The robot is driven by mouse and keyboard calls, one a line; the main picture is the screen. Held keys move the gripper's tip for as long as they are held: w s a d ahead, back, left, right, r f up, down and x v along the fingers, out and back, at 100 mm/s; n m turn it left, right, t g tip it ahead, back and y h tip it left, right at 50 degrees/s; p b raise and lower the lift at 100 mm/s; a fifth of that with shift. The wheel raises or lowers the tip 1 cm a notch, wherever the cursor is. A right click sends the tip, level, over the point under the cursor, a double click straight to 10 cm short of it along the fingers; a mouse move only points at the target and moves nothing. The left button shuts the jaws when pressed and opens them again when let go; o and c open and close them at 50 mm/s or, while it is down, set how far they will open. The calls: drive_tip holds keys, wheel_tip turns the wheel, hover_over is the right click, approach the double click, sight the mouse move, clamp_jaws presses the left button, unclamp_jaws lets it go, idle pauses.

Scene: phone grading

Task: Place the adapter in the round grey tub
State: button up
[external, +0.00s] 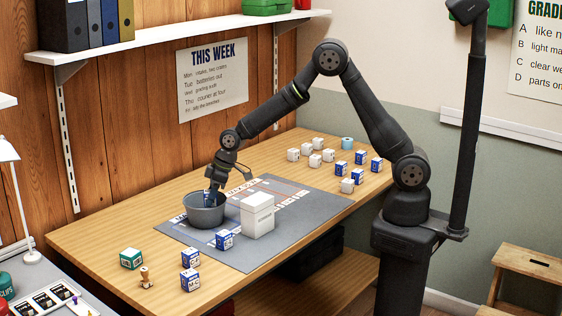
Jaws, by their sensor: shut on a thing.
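The round grey tub (206,214) stands on the left part of the grey mat. My gripper (211,194) points down at the tub's mouth, with its fingertips at or just inside the rim. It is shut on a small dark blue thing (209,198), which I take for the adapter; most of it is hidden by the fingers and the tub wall. Whether it touches the tub's floor cannot be seen.
A white box (257,215) stands right of the tub on the grey mat (305,215). A blue-and-white box (225,239) sits in front of the tub. Several small boxes lie at the table's back right. A green box (131,258) and a wooden stamp (146,277) stand front left.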

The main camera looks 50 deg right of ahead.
drive_tip(key=shift+f, duration=1.35)
drive_tip(key=shift+f, duration=0.15)
drive_tip(key=shift+f, duration=0.45)
drive_tip(key=o, duration=0.7)
drive_tip(key=shift+r, duration=0.55)
drive_tip(key=v, duration=1.2)
